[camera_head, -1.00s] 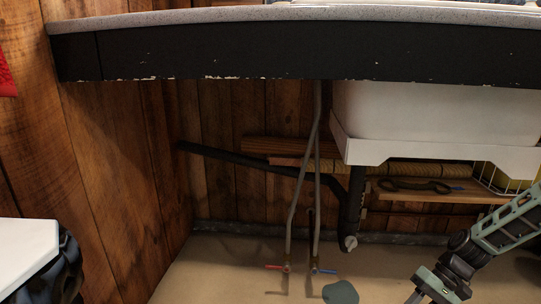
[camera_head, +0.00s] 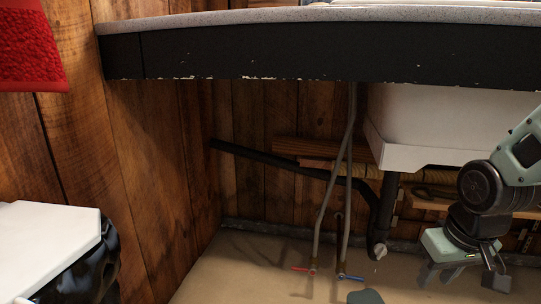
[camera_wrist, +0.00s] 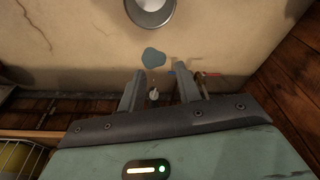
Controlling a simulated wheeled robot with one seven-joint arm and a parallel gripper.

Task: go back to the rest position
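My gripper (camera_head: 463,277) hangs at the lower right of the head view, pointing down in front of the space under the sink. In the wrist view its two fingers (camera_wrist: 160,82) stand apart with nothing between them, so it is open and empty. Behind the fingers in that view lies the pale floor, with a grey-blue flat patch (camera_wrist: 153,57) on it. The same kind of patch (camera_head: 365,297) shows at the bottom edge of the head view.
A dark-edged counter (camera_head: 300,50) runs overhead, with a white sink basin (camera_head: 430,120) below it. A black drain pipe (camera_head: 384,205) and thin supply pipes (camera_head: 333,190) stand left of my gripper. A white-topped object (camera_head: 45,245) is at lower left. A red cloth (camera_head: 28,50) hangs at upper left.

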